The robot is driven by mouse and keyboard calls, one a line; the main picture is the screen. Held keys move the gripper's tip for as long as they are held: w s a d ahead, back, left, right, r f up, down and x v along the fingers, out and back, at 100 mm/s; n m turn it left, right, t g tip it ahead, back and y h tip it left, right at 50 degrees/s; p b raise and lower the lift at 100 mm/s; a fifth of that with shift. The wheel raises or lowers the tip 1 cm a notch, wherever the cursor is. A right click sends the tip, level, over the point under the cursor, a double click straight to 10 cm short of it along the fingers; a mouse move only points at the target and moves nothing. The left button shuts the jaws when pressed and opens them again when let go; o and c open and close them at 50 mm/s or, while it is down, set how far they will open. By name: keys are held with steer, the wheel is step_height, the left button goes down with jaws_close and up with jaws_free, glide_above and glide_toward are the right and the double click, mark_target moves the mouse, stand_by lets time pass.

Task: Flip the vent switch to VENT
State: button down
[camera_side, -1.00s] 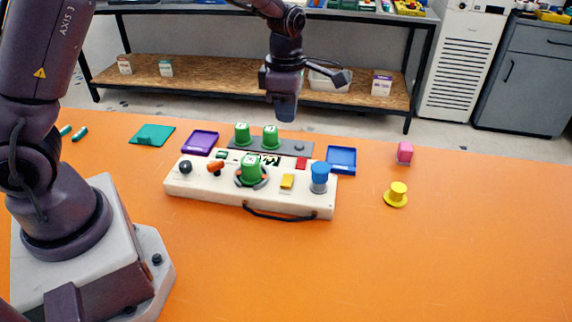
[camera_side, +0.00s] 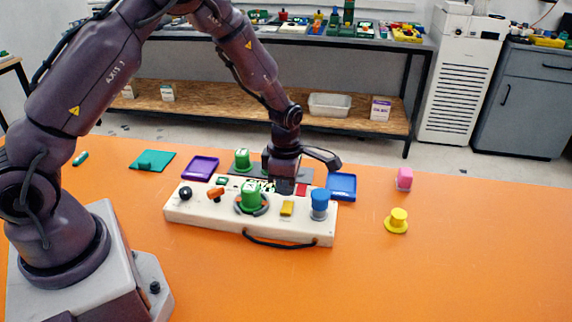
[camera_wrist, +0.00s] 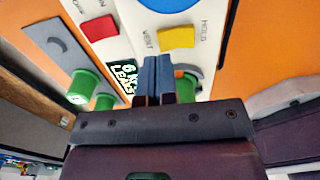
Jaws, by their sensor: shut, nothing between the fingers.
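The vent switch is a yellow rocker (camera_side: 287,208) on the white control panel (camera_side: 190,217). In the wrist view the yellow rocker (camera_wrist: 177,38) lies between the printed words VENT and HOLD. My gripper (camera_side: 285,190) is low over the panel, just behind the rocker in the side view. In the wrist view my gripper (camera_wrist: 156,62) is shut and empty, with its fingertips beside the rocker's VENT edge. I cannot tell whether they touch it.
On the panel, a green knob (camera_side: 250,196) stands left of the rocker and a blue knob (camera_side: 319,204) right of it. A red button (camera_wrist: 99,28) lies near my fingers. A blue tray (camera_side: 341,187) is behind the panel. The front orange table (camera_side: 400,285) is clear.

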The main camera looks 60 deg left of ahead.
steer(key=shift+f, duration=1.1)
steer(key=shift+f, duration=0.2)
steer(key=shift+s+d+r, duration=0.4)
steer(key=shift+s+d, duration=0.05)
step_height(320, 180, up, 14)
steer(key=w+a, duration=0.1)
steer(key=shift+w+a, duration=0.35)
